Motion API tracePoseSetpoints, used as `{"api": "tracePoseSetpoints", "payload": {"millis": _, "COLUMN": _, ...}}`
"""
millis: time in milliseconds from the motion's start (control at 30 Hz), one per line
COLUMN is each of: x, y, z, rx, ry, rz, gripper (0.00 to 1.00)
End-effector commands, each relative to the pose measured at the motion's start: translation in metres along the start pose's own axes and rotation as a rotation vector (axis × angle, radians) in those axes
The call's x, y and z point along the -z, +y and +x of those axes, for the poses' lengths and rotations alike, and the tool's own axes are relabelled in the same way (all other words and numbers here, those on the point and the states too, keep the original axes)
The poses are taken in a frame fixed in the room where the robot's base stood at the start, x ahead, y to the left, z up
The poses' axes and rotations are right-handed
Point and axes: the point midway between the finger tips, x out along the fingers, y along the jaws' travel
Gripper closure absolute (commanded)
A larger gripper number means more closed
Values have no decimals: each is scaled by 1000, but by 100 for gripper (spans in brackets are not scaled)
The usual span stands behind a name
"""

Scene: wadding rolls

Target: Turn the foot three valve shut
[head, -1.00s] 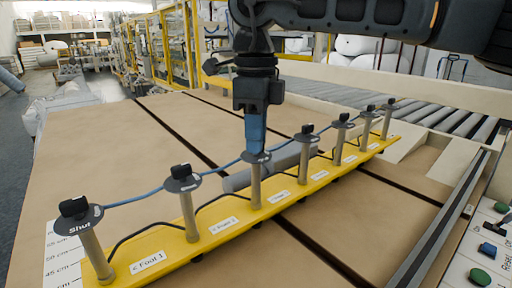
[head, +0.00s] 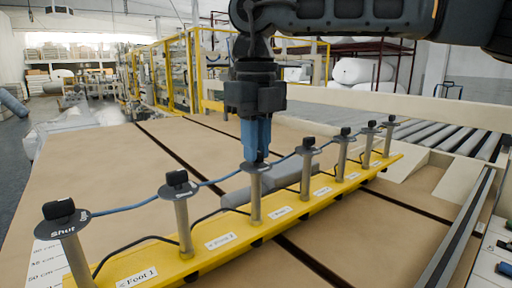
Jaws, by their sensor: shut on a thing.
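A row of posts with dark round dials and black knobs stands on a yellow rail (head: 205,262). A label pointing left, reading "Foot 1", is beside the leftmost post, so the third post from the left appears to be the foot three valve (head: 255,169). My gripper (head: 256,155) points straight down over it, its blue fingers shut on its knob. The fingers hide the knob, so its turn angle cannot be read. The leftmost dial (head: 62,222) shows the word "Shut". The second valve (head: 179,190) stands free to the left of my gripper.
More valves stand to the right, the nearest (head: 308,146) close to my gripper. Blue and black hoses run along the row. A grey roll (head: 237,197) lies behind the rail on the brown table (head: 110,180). A roller conveyor (head: 460,140) is at the right.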

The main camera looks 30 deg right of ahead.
Motion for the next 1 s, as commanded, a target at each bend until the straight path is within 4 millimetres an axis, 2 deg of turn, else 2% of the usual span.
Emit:
{"api": "tracePoseSetpoints", "payload": {"millis": 467, "x": -1, "y": 0, "z": -2, "rx": 0, "ry": -3, "rz": 14, "gripper": 100}}
{"api": "tracePoseSetpoints", "payload": {"millis": 500, "x": -1, "y": 0, "z": -2, "rx": 0, "ry": -3, "rz": 14, "gripper": 81}}
{"api": "tracePoseSetpoints", "payload": {"millis": 733, "x": 0, "y": 0, "z": -1, "rx": 0, "ry": -2, "rz": 13, "gripper": 59}}
{"api": "tracePoseSetpoints", "payload": {"millis": 1000, "x": 0, "y": 0, "z": -2, "rx": 1, "ry": -1, "rz": 12, "gripper": 58}}
